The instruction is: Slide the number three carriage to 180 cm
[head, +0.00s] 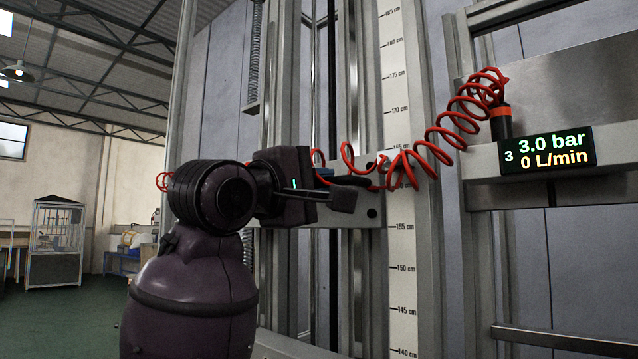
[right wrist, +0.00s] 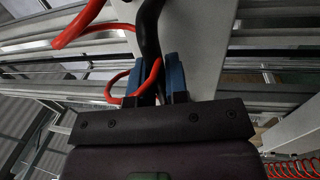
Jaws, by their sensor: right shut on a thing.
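The carriage (head: 345,214) is a pale metal plate across the vertical rails, beside a white centimetre scale (head: 397,270). It sits between about the 155 and 165 cm marks; its exact reading is covered by the red hose. My right gripper (head: 326,176) is at the carriage's front. In the right wrist view its blue fingers (right wrist: 157,76) are shut on a black handle (right wrist: 150,35) in front of the pale plate (right wrist: 205,45). In the head view the arm hides part of the plate. A display (head: 546,151) reads 3, 3.0 bar, 0 L/min. My left gripper is not in view.
A coiled red hose (head: 440,143) runs from a black fitting (head: 501,122) beside the display to the carriage, passing before the scale. Vertical rails (head: 277,80) continue above and below the carriage. A glass cabinet (head: 55,245) stands far left on green floor.

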